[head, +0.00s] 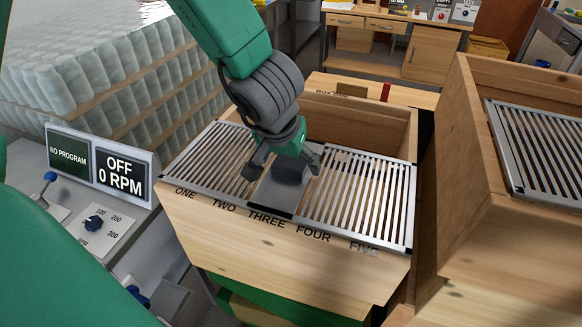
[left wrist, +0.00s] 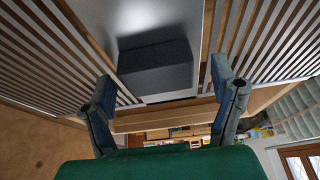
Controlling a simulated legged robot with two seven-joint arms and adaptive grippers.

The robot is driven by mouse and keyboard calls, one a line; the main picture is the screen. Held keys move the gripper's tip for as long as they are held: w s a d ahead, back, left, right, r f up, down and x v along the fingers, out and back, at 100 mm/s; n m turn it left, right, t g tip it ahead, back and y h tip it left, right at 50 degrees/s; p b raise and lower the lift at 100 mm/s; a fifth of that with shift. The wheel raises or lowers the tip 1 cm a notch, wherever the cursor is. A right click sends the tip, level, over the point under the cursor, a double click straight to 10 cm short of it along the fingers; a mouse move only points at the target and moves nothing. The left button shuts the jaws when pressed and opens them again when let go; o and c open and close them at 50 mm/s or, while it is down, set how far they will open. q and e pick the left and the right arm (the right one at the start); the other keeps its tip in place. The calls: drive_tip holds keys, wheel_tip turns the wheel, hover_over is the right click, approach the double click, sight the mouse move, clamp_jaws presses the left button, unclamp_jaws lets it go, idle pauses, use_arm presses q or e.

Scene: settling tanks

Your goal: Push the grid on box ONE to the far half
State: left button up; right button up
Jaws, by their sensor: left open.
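Box ONE (head: 230,238) is a wooden box, with its name partly hidden on the far rim. A metal grid (head: 356,197) lies over its near half, and the far half is open. The grid has two slatted parts and a plain plate between them, with a dark grey block (head: 290,174) standing on it. My left gripper (head: 282,168) is open, its fingers on either side of the block. In the left wrist view the block (left wrist: 155,68) shows between the spread fingers; I cannot tell whether they touch it. My right gripper is not in view.
A second wooden box with a slatted grid (head: 540,150) stands close on the right. A control panel (head: 95,165) reading OFF 0 RPM is at the left. Stacked bottles (head: 90,80) stand behind it. A workbench (head: 395,40) is at the back.

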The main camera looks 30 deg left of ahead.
use_arm(q)
drive_tip(key=shift+w+f, duration=0.35)
drive_tip(key=shift+f, duration=0.05)
drive_tip(key=shift+c, duration=0.4)
drive_tip(key=shift+s, duration=0.15)
drive_tip(key=c, duration=1.6)
drive_tip(key=shift+w+a+r+p, duration=0.1)
drive_tip(key=shift+w+r+p, duration=0.05)
drive_tip(key=shift+w+p, duration=0.45)
drive_tip(key=shift+w+a+p, duration=0.2)
drive_tip(key=shift+w+p, duration=0.45)
drive_tip(key=shift+w, duration=0.1)
drive_tip(key=shift+w+a+p, duration=0.2)
drive_tip(key=shift+w+p, duration=0.45)
drive_tip(key=shift+w, duration=0.15)
drive_tip(key=shift+w+a+p, duration=0.2)
drive_tip(key=shift+w+p, duration=0.45)
drive_tip(key=shift+w, duration=0.1)
drive_tip(key=shift+w+a+f, duration=0.2)
drive_tip(key=shift+w, duration=0.35)
drive_tip(key=w+a, duration=0.3)
drive_tip(key=w, duration=1.2)
drive_tip(key=shift+w+a, duration=0.2)
drive_tip(key=shift+a, duration=0.15)
